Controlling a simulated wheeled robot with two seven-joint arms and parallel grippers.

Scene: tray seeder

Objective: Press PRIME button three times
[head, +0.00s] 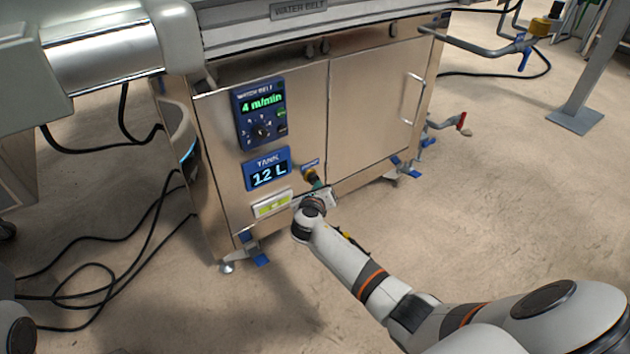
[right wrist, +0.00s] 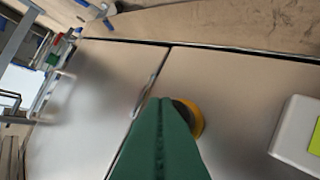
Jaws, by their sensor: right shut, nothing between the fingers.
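A round yellow button (head: 308,174) sits under a small blue label on the steel cabinet front; the label is too small to read. My right gripper (head: 318,184) is shut and empty, its tips right at the button and covering part of it. In the right wrist view the green fingers (right wrist: 160,104) are together in front of the yellow button (right wrist: 196,118), whose left part they hide. I cannot tell whether the tips touch it. My left gripper is not in view.
The cabinet carries a belt panel (head: 260,112) reading 4 m/min, a tank display (head: 267,170) reading 12 L, and a white box with a yellow-green face (head: 271,204) just left of my right gripper. A door handle (head: 411,98) is to the right. Cables (head: 90,268) lie on the floor at left.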

